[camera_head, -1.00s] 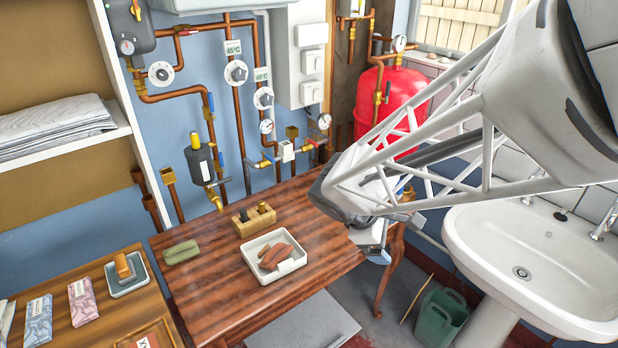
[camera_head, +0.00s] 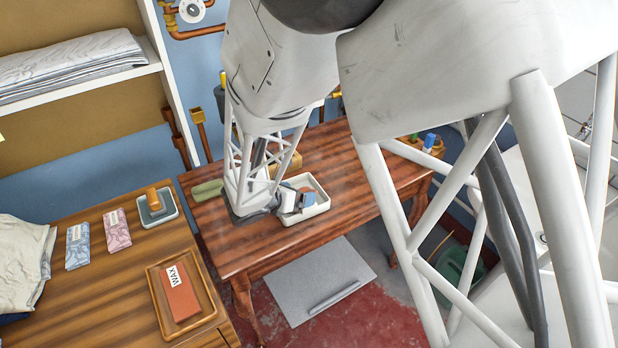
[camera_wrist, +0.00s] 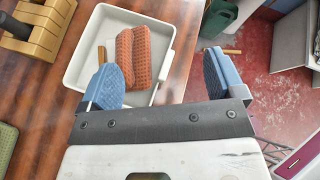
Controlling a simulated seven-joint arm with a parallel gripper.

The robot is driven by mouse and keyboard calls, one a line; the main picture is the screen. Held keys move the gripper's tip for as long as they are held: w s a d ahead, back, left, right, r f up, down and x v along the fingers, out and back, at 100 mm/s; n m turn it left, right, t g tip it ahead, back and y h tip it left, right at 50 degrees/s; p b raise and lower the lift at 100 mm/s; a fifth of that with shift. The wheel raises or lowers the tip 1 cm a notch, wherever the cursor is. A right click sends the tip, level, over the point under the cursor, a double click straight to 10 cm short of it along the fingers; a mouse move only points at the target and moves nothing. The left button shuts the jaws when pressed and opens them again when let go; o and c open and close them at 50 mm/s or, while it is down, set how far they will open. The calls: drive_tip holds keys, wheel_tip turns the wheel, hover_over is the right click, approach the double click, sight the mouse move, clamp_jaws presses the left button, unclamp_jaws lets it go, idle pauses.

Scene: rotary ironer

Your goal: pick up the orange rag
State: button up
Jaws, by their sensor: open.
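The orange rag (camera_wrist: 138,52) has a waffle texture and lies folded in a white tray (camera_wrist: 166,70) on the dark wooden table (camera_head: 250,250). My gripper (camera_wrist: 165,78) is open and empty, with blue pads. In the wrist view its left finger shows over the tray, close to the rag's lower left side, and its right finger shows past the tray's right wall. In the head view my gripper (camera_head: 298,204) is low at the tray (camera_head: 322,208) and hides much of its inside. Whether a pad touches the rag cannot be told.
A wooden block (camera_wrist: 38,22) stands left of the tray, and a green cloth (camera_head: 207,190) lies at the table's left. A side table holds a wax block (camera_head: 181,297) in a wooden tray. A green bucket (camera_head: 455,265) stands on the floor at right.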

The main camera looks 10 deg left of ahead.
drive_tip(key=a+f+n, duration=0.2)
drive_tip(key=a, duration=0.1)
drive_tip(key=a+f+t+y, duration=0.1)
drive_tip(key=shift+s+a+n, duration=0.25)
drive_tip(key=shift+s+n, duration=0.15)
drive_tip(key=shift+x, duration=1.35)
drive_tip(key=shift+d, duration=0.1)
